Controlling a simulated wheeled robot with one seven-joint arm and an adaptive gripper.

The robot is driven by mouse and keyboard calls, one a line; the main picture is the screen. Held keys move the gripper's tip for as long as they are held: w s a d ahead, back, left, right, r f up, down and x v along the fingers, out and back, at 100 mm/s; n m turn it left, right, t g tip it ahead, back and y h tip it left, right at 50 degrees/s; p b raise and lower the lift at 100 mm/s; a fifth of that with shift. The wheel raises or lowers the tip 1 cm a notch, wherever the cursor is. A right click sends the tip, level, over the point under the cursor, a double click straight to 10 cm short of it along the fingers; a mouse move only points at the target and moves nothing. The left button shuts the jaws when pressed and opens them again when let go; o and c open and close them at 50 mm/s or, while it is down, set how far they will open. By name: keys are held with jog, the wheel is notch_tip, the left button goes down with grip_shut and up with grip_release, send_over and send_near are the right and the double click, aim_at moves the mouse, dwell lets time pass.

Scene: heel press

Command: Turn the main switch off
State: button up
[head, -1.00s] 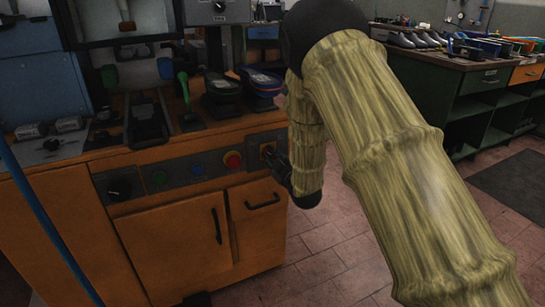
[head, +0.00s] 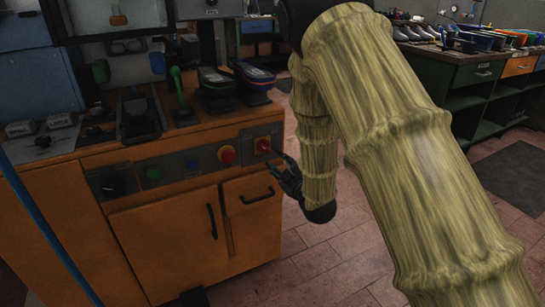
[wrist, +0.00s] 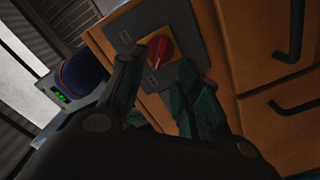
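The main switch (head: 263,145) is a red rotary knob on a yellow plate at the right end of the orange cabinet's control panel. In the wrist view the red knob (wrist: 158,47) stands beyond and roughly between my fingertips, with its handle slanted in the picture. My gripper (head: 283,168) is just right of and below the switch in the head view. In the wrist view my gripper (wrist: 155,64) is open, its two dark fingers apart with nothing held. Contact with the knob does not show. My arm hides the area right of the switch.
Left along the panel are a red button (head: 227,155), a blue button (head: 193,165), a green button (head: 153,173) and a black dial (head: 112,186). Cabinet handles (head: 257,196) protrude below. Tiled floor (head: 320,240) is open at the right.

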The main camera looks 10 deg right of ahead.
jog(key=shift+v, duration=1.55)
